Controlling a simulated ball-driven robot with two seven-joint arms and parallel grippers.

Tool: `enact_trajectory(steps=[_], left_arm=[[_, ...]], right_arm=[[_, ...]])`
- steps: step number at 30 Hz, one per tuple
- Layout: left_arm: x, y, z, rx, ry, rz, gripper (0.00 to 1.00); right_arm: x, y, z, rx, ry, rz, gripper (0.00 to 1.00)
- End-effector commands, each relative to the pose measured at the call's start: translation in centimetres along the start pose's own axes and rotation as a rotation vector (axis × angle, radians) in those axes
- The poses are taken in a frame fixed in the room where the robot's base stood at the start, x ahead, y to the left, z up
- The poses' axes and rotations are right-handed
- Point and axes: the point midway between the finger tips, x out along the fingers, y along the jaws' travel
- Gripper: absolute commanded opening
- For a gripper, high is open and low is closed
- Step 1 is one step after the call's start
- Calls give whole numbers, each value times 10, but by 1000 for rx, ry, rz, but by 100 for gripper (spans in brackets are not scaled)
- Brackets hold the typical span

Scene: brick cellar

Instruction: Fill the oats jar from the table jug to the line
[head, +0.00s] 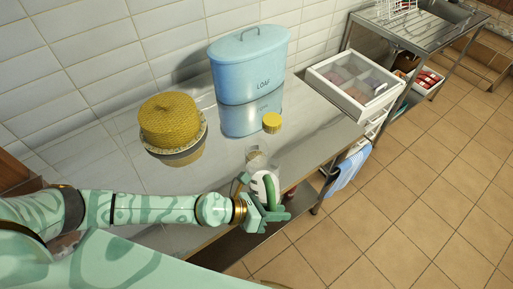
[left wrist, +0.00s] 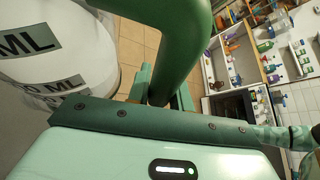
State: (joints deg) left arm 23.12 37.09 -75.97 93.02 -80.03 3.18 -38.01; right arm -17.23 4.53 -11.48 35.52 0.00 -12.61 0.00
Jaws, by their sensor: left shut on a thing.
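The jug (head: 262,183) is white with dark markings and a green handle, near the front edge of the metal table (head: 215,172). My left gripper (head: 268,214) is shut on its handle. In the left wrist view the jug's white wall (left wrist: 60,55) shows ML labels at the upper left, and the green handle (left wrist: 177,50) runs between my fingers. A small clear jar (head: 256,157) stands just behind the jug, with something pale in it; its fill line and label cannot be made out. The jug partly hides it. My right gripper is not in view.
A yellow lid (head: 272,122) lies behind the jar. A blue LOAF bin (head: 248,68) and a yellow woven dome (head: 170,119) stand at the back. A white drawer unit (head: 352,80) with a glass top is to the right. Tiled floor lies open beyond.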

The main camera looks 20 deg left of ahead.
Motion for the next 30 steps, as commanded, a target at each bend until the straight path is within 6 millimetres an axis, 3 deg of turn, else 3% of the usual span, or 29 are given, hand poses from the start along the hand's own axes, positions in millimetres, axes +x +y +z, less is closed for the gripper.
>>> enact_trajectory(steps=[7, 30], left_arm=[[-10, 1, 24, -97, 20, -41, 0], [-16, -1, 38, -175, 40, -72, 0]], right_arm=[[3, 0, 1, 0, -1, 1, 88], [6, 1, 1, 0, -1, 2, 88]])
